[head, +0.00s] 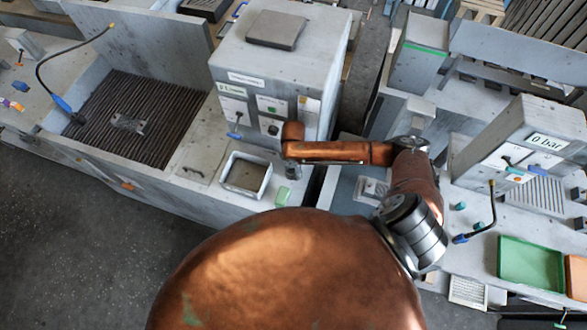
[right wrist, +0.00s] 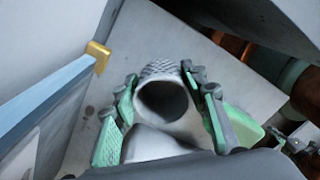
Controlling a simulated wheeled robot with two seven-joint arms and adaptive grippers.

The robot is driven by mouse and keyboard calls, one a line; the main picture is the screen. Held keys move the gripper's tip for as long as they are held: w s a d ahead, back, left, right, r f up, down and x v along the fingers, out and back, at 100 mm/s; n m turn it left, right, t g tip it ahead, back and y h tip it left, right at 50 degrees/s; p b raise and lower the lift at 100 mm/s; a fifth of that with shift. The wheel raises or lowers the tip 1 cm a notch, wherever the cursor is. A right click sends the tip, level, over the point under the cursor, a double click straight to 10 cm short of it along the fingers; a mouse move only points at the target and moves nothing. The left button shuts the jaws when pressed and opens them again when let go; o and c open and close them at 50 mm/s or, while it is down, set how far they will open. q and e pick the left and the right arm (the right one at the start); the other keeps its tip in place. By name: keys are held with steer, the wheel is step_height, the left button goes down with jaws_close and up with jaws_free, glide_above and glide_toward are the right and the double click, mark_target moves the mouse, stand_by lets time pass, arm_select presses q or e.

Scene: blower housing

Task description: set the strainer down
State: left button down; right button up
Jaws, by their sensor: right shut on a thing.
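The strainer (right wrist: 161,69) is a pale grey hollow piece with a round dark opening and a cross-hatched far end. In the right wrist view it sits between the green-padded fingers of my right gripper (right wrist: 160,76), which is shut on it. In the head view my right gripper (head: 292,171) points down over the grey bench, between the square tray and the panelled box. The strainer cannot be made out there. Whether it touches the surface below cannot be told. My left gripper is not in view.
A square pale-rimmed tray (head: 233,190) stands left of the gripper; a blue rail with a yellow corner (right wrist: 98,52) is close in the wrist view. A green block (head: 283,196) lies just in front. The panelled box (head: 270,75) rises behind. A ribbed basin (head: 130,110) lies further left.

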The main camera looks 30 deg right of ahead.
steer(key=shift+f, duration=0.15)
steer(key=o, duration=1.2)
step_height(320, 180, up, 12)
steer(key=shift+a+r+b, duration=0.1)
steer(key=shift+r+b, duration=0.1)
steer(key=shift+b, duration=0.45)
